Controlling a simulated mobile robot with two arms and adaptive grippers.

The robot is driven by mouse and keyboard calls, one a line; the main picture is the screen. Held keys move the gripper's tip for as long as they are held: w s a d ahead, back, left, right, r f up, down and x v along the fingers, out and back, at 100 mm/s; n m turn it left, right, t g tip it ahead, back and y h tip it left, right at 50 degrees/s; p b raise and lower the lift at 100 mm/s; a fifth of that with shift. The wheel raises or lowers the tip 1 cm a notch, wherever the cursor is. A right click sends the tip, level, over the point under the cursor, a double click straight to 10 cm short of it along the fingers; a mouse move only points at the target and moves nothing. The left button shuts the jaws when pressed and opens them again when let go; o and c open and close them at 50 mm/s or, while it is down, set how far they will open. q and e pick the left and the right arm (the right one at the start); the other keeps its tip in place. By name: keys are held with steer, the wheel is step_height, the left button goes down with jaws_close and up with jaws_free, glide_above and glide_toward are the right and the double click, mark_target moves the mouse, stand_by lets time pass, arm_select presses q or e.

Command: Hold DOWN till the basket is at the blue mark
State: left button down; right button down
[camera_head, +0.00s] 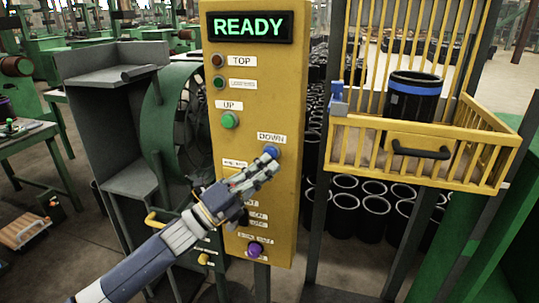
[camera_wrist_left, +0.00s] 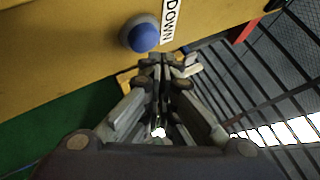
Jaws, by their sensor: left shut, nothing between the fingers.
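The blue DOWN button (camera_head: 271,152) sits on the yellow control panel (camera_head: 260,90); it also shows in the left wrist view (camera_wrist_left: 142,35). My left gripper (camera_head: 268,160) is shut and empty, its fingertips close to the button. In the left wrist view the fingertips (camera_wrist_left: 162,62) lie just below the button, with a small gap in the picture; contact cannot be told. The yellow basket (camera_head: 425,168) is right of the panel, holding a black sleeve (camera_head: 413,105) with a blue band. A blue mark (camera_head: 338,95) is on the grey post at the basket's left rim. My right gripper is not in view.
The panel display (camera_head: 248,27) reads READY. A green UP button (camera_head: 229,120) is above left of DOWN, and a purple knob (camera_head: 255,250) is lower down. Several black sleeves (camera_head: 375,205) stand below the basket. A green machine (camera_head: 175,120) stands left of the panel.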

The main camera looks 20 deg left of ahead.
arm_select(q)
steer(key=shift+w, duration=0.15)
stand_by(0.3)
steer(key=shift+w, duration=0.3)
